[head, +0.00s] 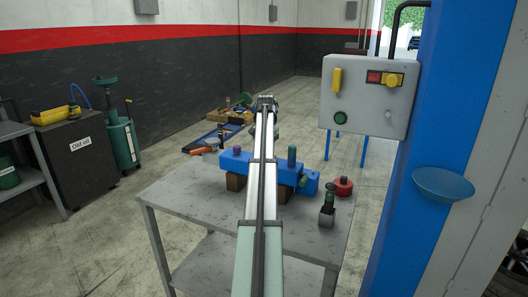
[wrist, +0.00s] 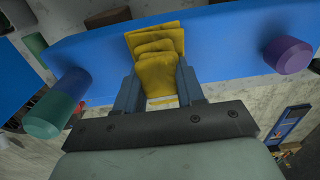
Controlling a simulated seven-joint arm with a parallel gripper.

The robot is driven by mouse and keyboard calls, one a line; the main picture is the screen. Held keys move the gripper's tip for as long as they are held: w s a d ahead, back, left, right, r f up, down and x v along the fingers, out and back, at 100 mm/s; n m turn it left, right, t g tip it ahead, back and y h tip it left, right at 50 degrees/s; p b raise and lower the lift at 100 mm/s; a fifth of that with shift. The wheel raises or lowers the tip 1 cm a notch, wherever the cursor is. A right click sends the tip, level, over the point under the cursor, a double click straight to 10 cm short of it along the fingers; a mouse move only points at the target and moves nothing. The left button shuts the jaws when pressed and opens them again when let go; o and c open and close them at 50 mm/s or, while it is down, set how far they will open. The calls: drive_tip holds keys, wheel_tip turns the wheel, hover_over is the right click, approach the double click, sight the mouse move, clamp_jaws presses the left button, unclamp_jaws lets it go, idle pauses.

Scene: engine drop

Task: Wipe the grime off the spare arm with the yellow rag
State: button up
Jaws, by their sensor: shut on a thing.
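The spare arm (head: 235,166) appears to be the blue bar lying on wooden blocks on the grey table. In the wrist view the blue bar (wrist: 225,45) crosses the frame, with a green-ended peg (wrist: 55,108) at left and a purple one (wrist: 288,55) at right. My gripper (wrist: 158,88) is shut on the folded yellow rag (wrist: 155,45). The rag overlaps the blue bar in that view; I cannot tell whether it touches. In the head view my arm covers the middle of the bar, and the rag is hidden. I can make out no clear grime on the bar.
The table (head: 185,197) also carries a red round can (head: 343,187) and a small dark-and-green item (head: 328,207) at right. An orange-handled tool (head: 200,150) shows near the back left. A control box (head: 368,95) and blue pillar (head: 440,100) stand at right. The table's front left is clear.

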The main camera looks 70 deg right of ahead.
drive_tip(key=w, duration=0.3)
drive_tip(key=shift+w, duration=0.15)
wheel_tip(320, 180, up, 8)
drive_tip(key=shift+r, duration=0.15)
idle(0.4)
